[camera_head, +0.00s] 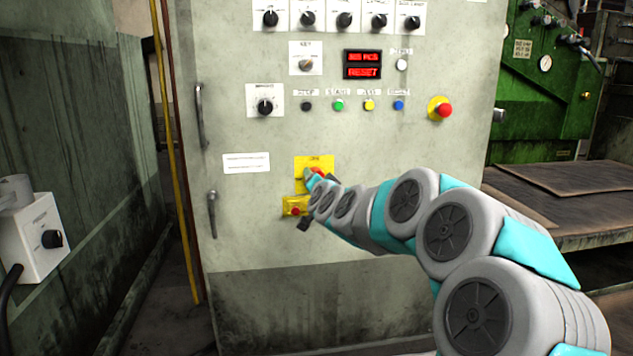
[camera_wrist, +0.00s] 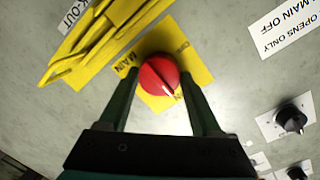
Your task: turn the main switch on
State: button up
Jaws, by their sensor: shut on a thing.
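The main switch is a round red knob (camera_wrist: 155,72) on a yellow plate (camera_wrist: 200,74) lettered MAIN in the wrist view. A white mark on the knob points to the lower right of that view. My gripper (camera_wrist: 158,78) has its two dark fingers on either side of the knob, shut on it. In the head view the yellow plate (camera_head: 314,160) is on the grey cabinet front, and my gripper (camera_head: 313,175) covers most of the knob, with only a little red showing.
A yellow lockout piece (camera_wrist: 100,45) is beside the switch, below it in the head view (camera_head: 296,206). Selector knobs and buttons sit higher, including a red emergency button (camera_head: 444,110) and a red lit display (camera_head: 362,64). Door handles (camera_head: 200,115) stick out at left.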

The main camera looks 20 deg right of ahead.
dwell(0.4)
jog(key=o, duration=1.4)
jog(key=shift+c, duration=0.2)
jog(key=shift+s, duration=0.1)
jog(key=v, duration=0.7)
jog(key=shift+s+p, duration=0.3)
jog(key=shift+a, duration=0.15)
